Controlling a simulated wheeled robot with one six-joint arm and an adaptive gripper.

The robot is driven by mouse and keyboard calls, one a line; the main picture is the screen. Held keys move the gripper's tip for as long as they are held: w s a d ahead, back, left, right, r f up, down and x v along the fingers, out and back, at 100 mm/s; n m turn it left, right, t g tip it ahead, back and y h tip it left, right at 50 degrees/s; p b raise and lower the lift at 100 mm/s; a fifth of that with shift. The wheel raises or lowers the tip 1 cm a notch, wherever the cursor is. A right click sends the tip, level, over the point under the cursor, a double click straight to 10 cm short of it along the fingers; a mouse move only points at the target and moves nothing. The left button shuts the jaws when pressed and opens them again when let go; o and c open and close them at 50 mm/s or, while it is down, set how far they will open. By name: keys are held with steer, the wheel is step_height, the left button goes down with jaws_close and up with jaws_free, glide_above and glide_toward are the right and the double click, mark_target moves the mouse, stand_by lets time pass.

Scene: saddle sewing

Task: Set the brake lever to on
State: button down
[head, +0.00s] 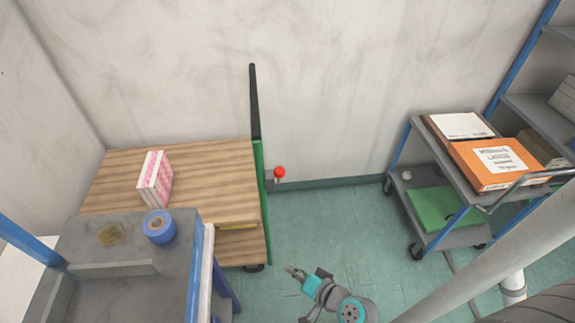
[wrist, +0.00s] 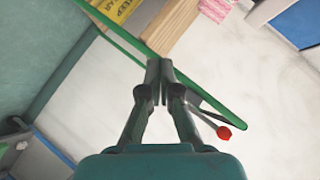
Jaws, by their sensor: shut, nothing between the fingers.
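The brake lever has a red ball knob (head: 279,172) on a short rod. It stands beside the right side of the green-edged wooden cart (head: 262,190), near the back wall. In the wrist view the red knob (wrist: 224,132) is at the lower right, with its grey rod running up-left toward the green edge of the cart (wrist: 110,30). My gripper (head: 291,270) is in front of the lever and lower in the head view, above the floor. Its fingers (wrist: 160,68) are shut together and empty, apart from the knob. The lever's pivot and any markings cannot be made out.
A pink-and-white box (head: 155,180) stands on the cart's wooden top. A grey workstation with blue tape (head: 159,228) is at front left. A grey trolley with an orange box (head: 497,163) stands at right. Green floor (head: 340,225) between them is clear.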

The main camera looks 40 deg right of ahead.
steer(key=w+d+r+m+t+y, duration=0.1)
steer(key=w+d+r+t+y, duration=0.1)
steer(key=w+d+r, duration=0.35)
steer(key=w+d+r+n+t+y, duration=0.1)
steer(key=w+d+r+t+y, duration=0.15)
steer(key=d+r, duration=0.5)
steer(key=w+d+r+n+t+y, duration=0.1)
steer(key=w+d+r+y, duration=0.2)
steer(key=d+r, duration=0.4)
steer(key=w+d+f+x, duration=0.1)
steer(key=x, duration=0.8)
steer(key=shift+g, duration=0.25)
steer(key=shift+s+a+f, duration=0.3)
steer(key=shift+s+a, duration=0.45)
steer(key=shift+s+a+f, duration=0.25)
steer(key=shift+s+a, duration=0.5)
